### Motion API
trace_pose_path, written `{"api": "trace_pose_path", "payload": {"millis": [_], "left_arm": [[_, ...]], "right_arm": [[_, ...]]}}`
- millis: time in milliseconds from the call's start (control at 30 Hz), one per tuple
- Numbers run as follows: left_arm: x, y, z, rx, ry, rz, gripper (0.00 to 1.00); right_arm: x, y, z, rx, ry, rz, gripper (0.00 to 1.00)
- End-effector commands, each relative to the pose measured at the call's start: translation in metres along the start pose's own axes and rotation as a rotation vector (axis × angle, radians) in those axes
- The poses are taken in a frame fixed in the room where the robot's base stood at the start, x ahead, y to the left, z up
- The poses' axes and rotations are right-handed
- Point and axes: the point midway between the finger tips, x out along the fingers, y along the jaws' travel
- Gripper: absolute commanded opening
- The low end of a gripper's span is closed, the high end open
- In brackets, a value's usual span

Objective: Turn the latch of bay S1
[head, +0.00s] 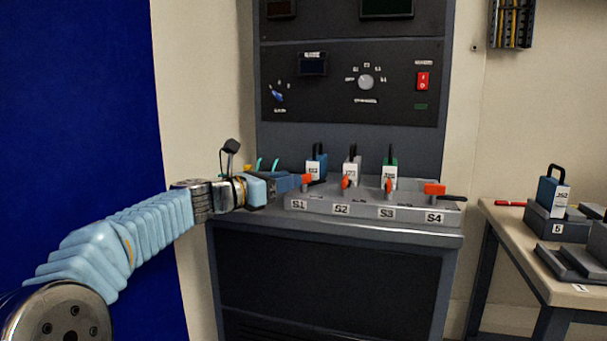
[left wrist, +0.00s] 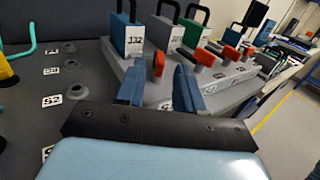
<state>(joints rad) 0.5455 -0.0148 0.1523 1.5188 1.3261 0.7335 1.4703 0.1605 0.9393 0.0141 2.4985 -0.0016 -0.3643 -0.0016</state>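The bay S1 latch (head: 307,179) has an orange knob, and a dark bar shows to its right. The knob also shows in the left wrist view (left wrist: 158,65). Bay S1 (head: 298,204) is at the left end of the grey bay block and holds a blue module (head: 316,165) with a black handle. My left gripper (head: 296,183) reaches in from the left at the latch. In the left wrist view its two blue fingers (left wrist: 161,90) stand apart, with the orange knob between and just beyond them. Contact cannot be made out. My right gripper is not in view.
Bays S2 and S3 hold a grey module (head: 352,172) and a green-marked module (head: 390,172), with orange latches in front. The S4 latch (head: 434,189) has its bar pointing right. A side table (head: 510,225) stands at right with another blue module (head: 551,196).

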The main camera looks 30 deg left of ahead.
Motion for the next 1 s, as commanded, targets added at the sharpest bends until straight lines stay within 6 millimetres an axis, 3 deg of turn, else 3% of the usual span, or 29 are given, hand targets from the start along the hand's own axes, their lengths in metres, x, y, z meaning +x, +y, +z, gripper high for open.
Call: {"api": "trace_pose_path", "payload": {"millis": [100,300,667,900,1000], "left_arm": [[0.026,-0.001,0.002,-0.001,0.0,-0.003,0.36],[0.051,0.0,0.001,0.001,0.0,-0.002,0.36],[0.057,0.0,0.0,0.002,0.0,0.0,0.36],[0.057,0.0,0.0,0.002,0.0,0.0,0.01],[0.056,0.0,0.0,0.002,0.0,0.0,0.0]], "right_arm": [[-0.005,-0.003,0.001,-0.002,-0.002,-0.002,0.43],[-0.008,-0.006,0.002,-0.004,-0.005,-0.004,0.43],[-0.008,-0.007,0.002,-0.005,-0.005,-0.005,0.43],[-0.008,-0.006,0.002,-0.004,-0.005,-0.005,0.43],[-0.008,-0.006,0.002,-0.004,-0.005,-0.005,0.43]]}}
